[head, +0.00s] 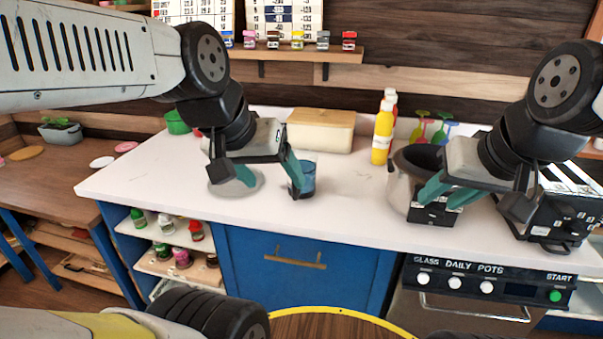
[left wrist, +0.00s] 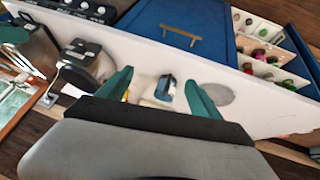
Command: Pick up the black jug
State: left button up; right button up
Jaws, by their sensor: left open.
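A large grey vessel with a dark inside (head: 399,188) stands on the counter at the right, partly hidden by my right gripper (head: 435,205). It also shows in the left wrist view (left wrist: 97,68). I cannot tell whether it is the black jug. My right gripper's green fingers are in front of it, with a black part between their tips; whether they are shut or touching is unclear. A small dark blue jug-like vessel (head: 308,178) stands mid-counter, beside one finger of my open left gripper (head: 260,178). In the left wrist view it appears between the two fingers (left wrist: 166,87).
A grey disc (head: 236,183) lies on the white counter (head: 345,215). A cream box (head: 321,131) and a yellow bottle (head: 382,138) stand behind. An oven (head: 470,285) is at the right. The counter's front middle is clear.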

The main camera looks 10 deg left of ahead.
pick_arm(q)
jog(key=w+f+n+g, duration=0.2)
jog(key=w+n, duration=0.3)
jog(key=w, duration=0.3)
jog(key=w+f+n+g+y, duration=0.1)
jog(key=w+f+n+g, duration=0.1)
jog(key=w+f+n, duration=0.2)
jog(key=w+a+f+n+g+y, duration=0.1)
jog(key=w+f+n, duration=0.3)
jog(key=w+n, duration=0.3)
jog(key=shift+w+a+n+g, duration=0.1)
jog(key=shift+w+n+g, duration=0.3)
jog(key=shift+w, duration=2.25)
jog(key=shift+w+f+n, duration=0.2)
jog(key=shift+f+n, duration=0.1)
jog(key=shift+f, duration=0.7)
jog(key=f, duration=0.7)
jog(key=shift+d, duration=0.25)
grip_shut()
